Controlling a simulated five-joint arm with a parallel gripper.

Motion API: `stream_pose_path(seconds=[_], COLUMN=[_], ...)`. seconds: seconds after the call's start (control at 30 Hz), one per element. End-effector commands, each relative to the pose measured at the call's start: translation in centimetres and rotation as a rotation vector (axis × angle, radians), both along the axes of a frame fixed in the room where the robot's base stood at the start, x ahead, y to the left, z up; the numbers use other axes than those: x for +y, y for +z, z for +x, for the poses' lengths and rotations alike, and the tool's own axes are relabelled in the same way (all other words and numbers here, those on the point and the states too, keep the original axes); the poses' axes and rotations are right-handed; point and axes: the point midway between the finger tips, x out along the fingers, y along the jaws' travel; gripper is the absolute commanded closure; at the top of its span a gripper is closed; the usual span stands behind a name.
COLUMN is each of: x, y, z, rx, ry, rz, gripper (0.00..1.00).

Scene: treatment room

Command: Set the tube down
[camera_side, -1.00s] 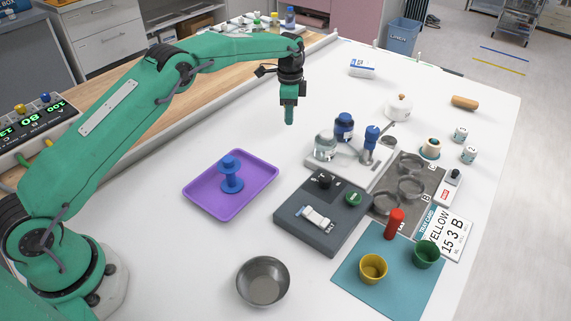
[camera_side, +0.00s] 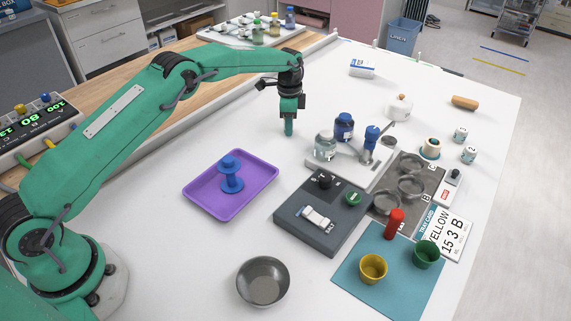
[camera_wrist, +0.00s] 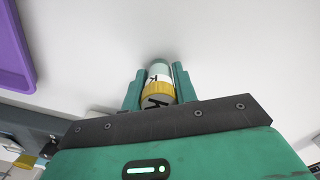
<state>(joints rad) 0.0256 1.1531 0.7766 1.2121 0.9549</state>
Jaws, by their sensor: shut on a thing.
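My gripper (camera_side: 289,127) points straight down over the bare white table (camera_side: 150,238), behind and to the right of the purple tray. In the wrist view its two green fingers are shut on the tube (camera_wrist: 158,85), one finger on each side. The tube has a yellow band, a white label with dark letters and a pale greenish end. In the side view the fingers hide the tube. I cannot tell whether its lower end touches the table.
The purple tray (camera_side: 214,200) holds a blue spool-like piece (camera_side: 231,175). A pale stand with jars (camera_side: 354,174) is close on the right. A dark grey block (camera_side: 288,215) and a metal bowl (camera_side: 263,283) are nearer the front.

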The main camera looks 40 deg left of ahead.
Motion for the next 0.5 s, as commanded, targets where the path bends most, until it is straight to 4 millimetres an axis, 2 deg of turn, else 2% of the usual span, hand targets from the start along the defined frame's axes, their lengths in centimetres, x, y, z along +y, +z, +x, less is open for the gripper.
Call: stream_pose_path(seconds=[0.13, 0.17, 0.27, 0.5], x=[0.01, 0.00, 0.00, 0.00], y=[-0.31, -0.31, -0.29, -0.27], z=[-0.01, 0.00, 0.00, 0.00], rx=[0.000, 0.000, 0.000, 0.000], ry=[0.000, 0.000, 0.000, 0.000], rz=[0.000, 0.000, 0.000, 0.000], gripper=[0.94, 0.68, 0.50, 0.50])
